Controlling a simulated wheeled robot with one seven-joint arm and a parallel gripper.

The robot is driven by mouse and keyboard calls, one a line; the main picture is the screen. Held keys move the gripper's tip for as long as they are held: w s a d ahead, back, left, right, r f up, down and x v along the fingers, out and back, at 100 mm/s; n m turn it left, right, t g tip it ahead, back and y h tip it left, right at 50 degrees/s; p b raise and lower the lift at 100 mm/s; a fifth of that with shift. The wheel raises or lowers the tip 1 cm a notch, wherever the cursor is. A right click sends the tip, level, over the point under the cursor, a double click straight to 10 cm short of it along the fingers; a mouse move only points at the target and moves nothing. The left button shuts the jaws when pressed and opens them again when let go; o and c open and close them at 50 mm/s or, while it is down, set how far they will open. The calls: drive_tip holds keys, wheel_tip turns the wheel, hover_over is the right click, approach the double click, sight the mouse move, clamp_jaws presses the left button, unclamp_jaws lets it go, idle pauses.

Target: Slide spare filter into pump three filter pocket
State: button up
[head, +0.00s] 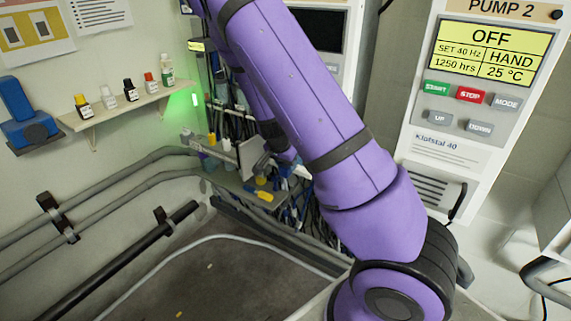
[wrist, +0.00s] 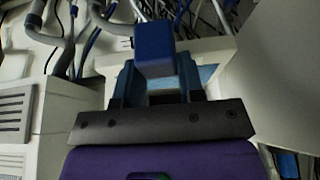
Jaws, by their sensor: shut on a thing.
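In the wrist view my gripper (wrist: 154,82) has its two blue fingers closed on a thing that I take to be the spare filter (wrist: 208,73). It shows a pale frame and a light blue face beyond the fingers. A darker blue block (wrist: 155,48) stands up between the fingers, perhaps its handle. In the head view my purple arm hides most of the gripper, and a small white and blue part (head: 300,168) shows beside the arm's edge. I cannot make out the pump three filter pocket or a pump three label in either view.
The pump 2 cabinet (head: 480,100) stands at the right. Another cabinet with a dark screen (head: 318,29) is partly behind my arm. A grey upright panel (head: 250,155) and many cables are near the gripper. A bottle shelf (head: 125,103) and pipes line the left wall.

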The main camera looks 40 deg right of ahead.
drive_tip(key=shift+w+d, duration=0.5)
drive_tip(key=shift+d, duration=0.95)
drive_tip(key=shift+w+d, duration=0.55)
drive_tip(key=shift+d, duration=0.85)
drive_tip(key=shift+w+d, duration=0.5)
drive_tip(key=shift+d, duration=0.95)
drive_tip(key=o, duration=1)
drive_tip(key=shift+o, duration=0.2)
drive_tip(key=shift+r, duration=0.1)
drive_tip(key=v, duration=1)
drive_tip(key=shift+r, duration=0.3)
drive_tip(key=shift+a, duration=0.1)
